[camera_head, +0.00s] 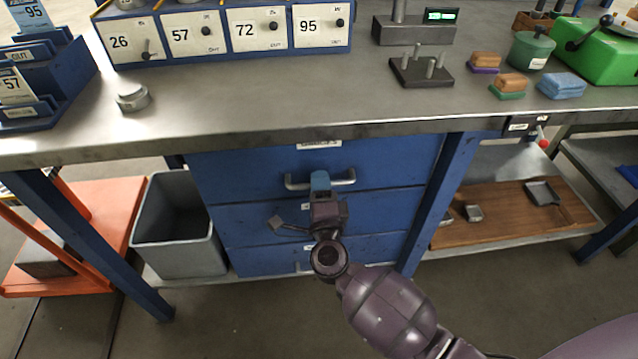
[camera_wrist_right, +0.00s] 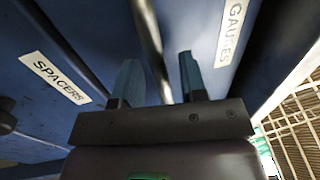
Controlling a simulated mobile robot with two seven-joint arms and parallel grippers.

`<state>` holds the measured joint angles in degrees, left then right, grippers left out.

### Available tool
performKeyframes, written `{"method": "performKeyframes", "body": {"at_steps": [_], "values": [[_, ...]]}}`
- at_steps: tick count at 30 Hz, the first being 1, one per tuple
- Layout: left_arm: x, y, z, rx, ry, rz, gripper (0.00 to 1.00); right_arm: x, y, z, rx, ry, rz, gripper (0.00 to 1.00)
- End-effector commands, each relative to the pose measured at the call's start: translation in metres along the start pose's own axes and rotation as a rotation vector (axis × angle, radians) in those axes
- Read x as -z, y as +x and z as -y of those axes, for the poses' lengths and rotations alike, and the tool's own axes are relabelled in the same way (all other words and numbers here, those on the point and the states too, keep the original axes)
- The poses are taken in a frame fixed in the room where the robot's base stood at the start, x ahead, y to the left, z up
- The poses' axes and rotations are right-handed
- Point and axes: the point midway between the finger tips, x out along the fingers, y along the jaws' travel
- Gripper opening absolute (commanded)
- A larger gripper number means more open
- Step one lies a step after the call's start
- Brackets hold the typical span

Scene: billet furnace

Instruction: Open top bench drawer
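The bench has a blue drawer stack under its top. The top drawer (camera_head: 400,160) is shut flush and carries a silver bar handle (camera_head: 342,182) below a white label. My right gripper (camera_head: 320,183) is at the middle of this handle. In the right wrist view, my right gripper (camera_wrist_right: 160,85) has its two blue-grey fingers apart, with the handle bar (camera_wrist_right: 150,45) running between them and gaps beside it. A "GAUGES" label (camera_wrist_right: 230,32) is on the top drawer front, and a "SPACERS" label (camera_wrist_right: 56,78) on the drawer below. My left gripper is not in view.
The bench top (camera_head: 250,100) overhangs the drawers. A grey bin (camera_head: 180,250) stands left of them, near a blue bench leg (camera_head: 90,245). A wooden shelf (camera_head: 510,215) lies to the right. The floor before the drawers is clear except for my arm.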

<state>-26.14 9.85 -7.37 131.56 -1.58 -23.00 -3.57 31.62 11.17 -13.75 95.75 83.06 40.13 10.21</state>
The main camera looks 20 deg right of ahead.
Motion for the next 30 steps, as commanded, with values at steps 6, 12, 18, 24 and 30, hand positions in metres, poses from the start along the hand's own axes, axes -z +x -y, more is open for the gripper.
{"method": "performKeyframes", "body": {"at_steps": [6, 12, 18, 24, 30], "values": [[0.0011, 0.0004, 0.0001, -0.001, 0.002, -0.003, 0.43, 0.0001, 0.0053, 0.0001, -0.001, 0.001, 0.0, 0.39], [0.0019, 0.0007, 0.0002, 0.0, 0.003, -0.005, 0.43, 0.0001, 0.0051, 0.0002, 0.0, 0.001, 0.0, 0.34], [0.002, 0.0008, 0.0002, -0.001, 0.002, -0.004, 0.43, 0.0002, 0.005, 0.0002, 0.0, 0.001, 0.0, 0.04], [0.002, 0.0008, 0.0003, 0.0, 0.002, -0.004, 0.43, 0.0001, 0.0048, 0.0, 0.0, 0.001, 0.0, 0.0], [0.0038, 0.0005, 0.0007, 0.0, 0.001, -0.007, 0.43, 0.0002, 0.0008, 0.001, -0.001, 0.0, 0.0, 0.0]]}}
